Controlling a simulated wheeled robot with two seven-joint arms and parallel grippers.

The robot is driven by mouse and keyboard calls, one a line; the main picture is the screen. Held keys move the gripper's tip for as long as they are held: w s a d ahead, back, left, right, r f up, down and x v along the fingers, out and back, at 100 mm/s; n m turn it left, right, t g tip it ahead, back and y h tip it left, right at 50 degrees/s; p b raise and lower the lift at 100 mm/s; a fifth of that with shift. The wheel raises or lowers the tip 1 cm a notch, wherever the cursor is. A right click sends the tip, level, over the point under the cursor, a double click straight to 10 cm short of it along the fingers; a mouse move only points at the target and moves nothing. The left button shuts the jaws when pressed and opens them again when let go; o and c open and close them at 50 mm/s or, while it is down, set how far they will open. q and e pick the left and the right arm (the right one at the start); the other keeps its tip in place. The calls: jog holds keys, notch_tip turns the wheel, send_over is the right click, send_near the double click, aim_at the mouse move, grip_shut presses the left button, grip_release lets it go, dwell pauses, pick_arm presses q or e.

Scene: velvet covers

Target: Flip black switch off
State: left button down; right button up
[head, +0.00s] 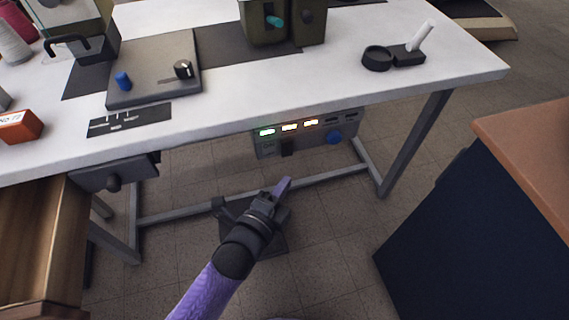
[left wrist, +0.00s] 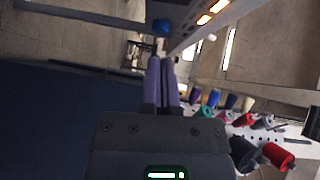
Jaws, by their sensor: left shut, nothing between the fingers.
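A grey control panel (head: 266,150) is mounted under the front edge of the white table. A black switch (head: 287,147) sits low on its front, below a row of lit green and yellowish indicators (head: 289,128). A blue knob (head: 333,138) is to its right; the knob also shows in the left wrist view (left wrist: 161,27). My left gripper (head: 284,184) is shut and empty, its purple fingers pointing up toward the panel. In the head picture its tips are below the switch and apart from it. I cannot make out the switch in the left wrist view. My right gripper is not in view.
The white table (head: 230,108) overhangs the panel, with a metal leg (head: 412,145) to the right and a crossbar below. An open wooden drawer (head: 45,245) is at left. A dark blue cabinet (head: 450,225) stands at right.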

aim_at(292, 151)
pick_arm(q)
jog(key=w+b, duration=0.1)
jog(key=w, duration=0.1)
jog(key=w+b, duration=0.1)
jog(key=w, duration=0.1)
jog(key=w+b, duration=0.1)
jog(key=w, duration=0.1)
jog(key=shift+w+d+f, duration=0.1)
jog(key=shift+d+f, duration=0.05)
jog(key=shift+f, duration=0.25)
jog(key=shift+w+r, duration=0.1)
jog(key=shift+w, duration=0.05)
